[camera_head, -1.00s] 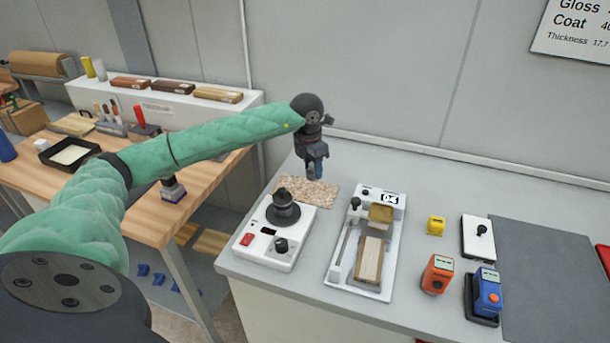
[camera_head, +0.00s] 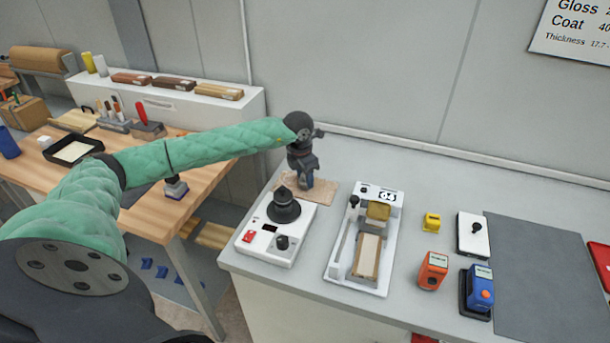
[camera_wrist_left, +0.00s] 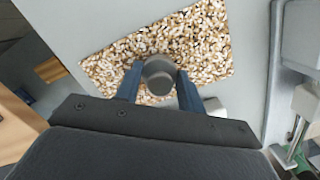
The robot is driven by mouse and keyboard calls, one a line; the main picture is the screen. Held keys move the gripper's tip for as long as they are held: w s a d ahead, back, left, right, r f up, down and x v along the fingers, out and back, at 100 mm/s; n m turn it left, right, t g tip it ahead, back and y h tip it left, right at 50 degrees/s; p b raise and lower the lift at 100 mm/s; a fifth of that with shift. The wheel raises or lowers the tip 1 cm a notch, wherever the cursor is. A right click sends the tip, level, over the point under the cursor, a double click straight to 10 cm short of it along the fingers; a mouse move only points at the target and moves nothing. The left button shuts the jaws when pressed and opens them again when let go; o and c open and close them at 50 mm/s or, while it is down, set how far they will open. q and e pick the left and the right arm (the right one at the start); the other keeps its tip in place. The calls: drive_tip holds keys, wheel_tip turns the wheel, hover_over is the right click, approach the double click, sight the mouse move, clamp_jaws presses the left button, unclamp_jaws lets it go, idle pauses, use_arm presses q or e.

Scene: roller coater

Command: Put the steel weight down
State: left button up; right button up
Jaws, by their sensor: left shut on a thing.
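My left gripper (camera_head: 306,181) is over the speckled cork-like mat (camera_head: 325,192) at the back left of the grey bench. In the left wrist view its two blue fingers (camera_wrist_left: 160,88) are shut on the steel weight (camera_wrist_left: 159,72), a grey cylinder with a round top. The speckled mat (camera_wrist_left: 205,45) lies beneath the weight. I cannot tell whether the weight touches the mat. In the head view the weight is mostly hidden by the gripper. My right gripper is not in view.
A white device with a black knob (camera_head: 284,207) stands in front of the mat. A white tray (camera_head: 384,273) holding a block and sponge lies to its right. Orange (camera_head: 433,270) and blue (camera_head: 481,289) gauges stand further right. A wooden table (camera_head: 150,215) is at the left.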

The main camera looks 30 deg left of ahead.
sight(301, 182)
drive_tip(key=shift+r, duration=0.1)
use_arm(q)
drive_tip(key=o, duration=1.2)
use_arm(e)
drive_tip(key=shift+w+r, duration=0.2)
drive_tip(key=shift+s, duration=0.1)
use_arm(q)
drive_tip(key=shift+r, duration=0.25)
drive_tip(key=r+b, duration=0.1)
drive_tip(key=r, duration=0.2)
drive_tip(key=s+r+b, duration=0.1)
drive_tip(key=r+b, duration=0.1)
drive_tip(key=r, duration=0.2)
drive_tip(key=r+b, duration=0.2)
drive_tip(key=r, duration=0.2)
drive_tip(key=shift+s+a+r, duration=0.2)
drive_tip(key=shift+a+r, duration=0.05)
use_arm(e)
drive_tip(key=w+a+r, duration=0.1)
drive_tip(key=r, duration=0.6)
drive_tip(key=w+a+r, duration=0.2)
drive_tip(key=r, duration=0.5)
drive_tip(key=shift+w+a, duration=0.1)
